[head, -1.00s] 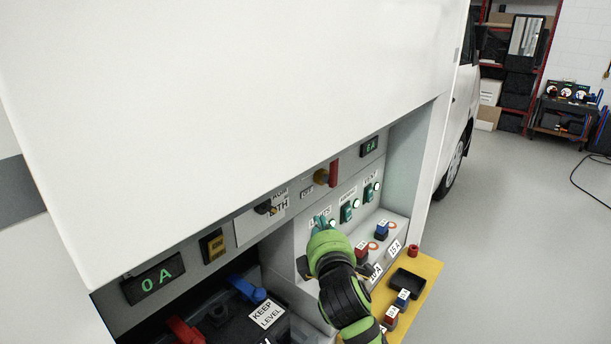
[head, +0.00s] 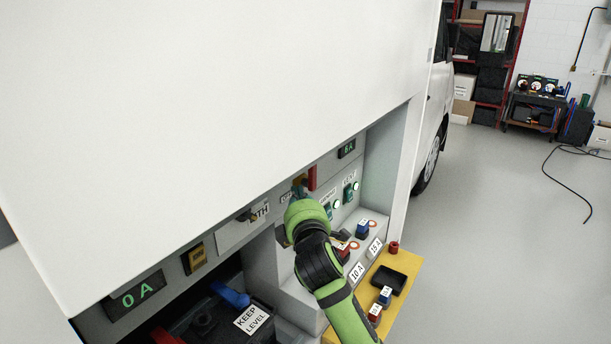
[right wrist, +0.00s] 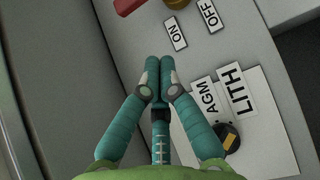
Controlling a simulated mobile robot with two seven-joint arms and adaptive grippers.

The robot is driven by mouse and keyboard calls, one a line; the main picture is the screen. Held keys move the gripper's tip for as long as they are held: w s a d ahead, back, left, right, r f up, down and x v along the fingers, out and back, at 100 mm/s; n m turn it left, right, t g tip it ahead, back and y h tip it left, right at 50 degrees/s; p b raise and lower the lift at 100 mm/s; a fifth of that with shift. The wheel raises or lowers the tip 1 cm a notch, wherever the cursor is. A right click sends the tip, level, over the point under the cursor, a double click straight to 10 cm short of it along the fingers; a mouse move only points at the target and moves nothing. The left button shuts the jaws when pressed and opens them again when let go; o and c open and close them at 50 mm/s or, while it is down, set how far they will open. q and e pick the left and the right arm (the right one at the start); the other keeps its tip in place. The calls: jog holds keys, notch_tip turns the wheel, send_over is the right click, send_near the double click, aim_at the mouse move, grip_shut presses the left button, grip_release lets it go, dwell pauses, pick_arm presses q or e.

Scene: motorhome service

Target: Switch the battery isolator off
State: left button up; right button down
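The battery isolator has a red handle (head: 312,177) and a brass-coloured hub, set in the grey panel of the service bay. In the right wrist view, part of the red handle (right wrist: 128,6) and the hub (right wrist: 176,3) show at the top edge. The ON label (right wrist: 175,34) and OFF label (right wrist: 209,15) lie beside the hub. My right gripper (head: 300,190) is just in front of the isolator and partly hides it. In the right wrist view its fingers (right wrist: 158,72) are together with nothing between them, pointing towards the isolator. My left gripper is not in view.
An AGM/LITH selector knob (right wrist: 227,136) is right of my fingers in the wrist view. Green rocker switches (head: 350,192) and fuses (head: 362,229) are right of my arm. A yellow shelf (head: 350,325) juts out below. The white body panel overhangs the bay.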

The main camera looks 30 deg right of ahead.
aim_at(305, 178)
jog(key=shift+w+d+p, duration=1.1)
jog(key=shift+w+d, duration=1.55)
jog(key=shift+w, duration=0.05)
jog(key=shift+w+r, duration=0.1)
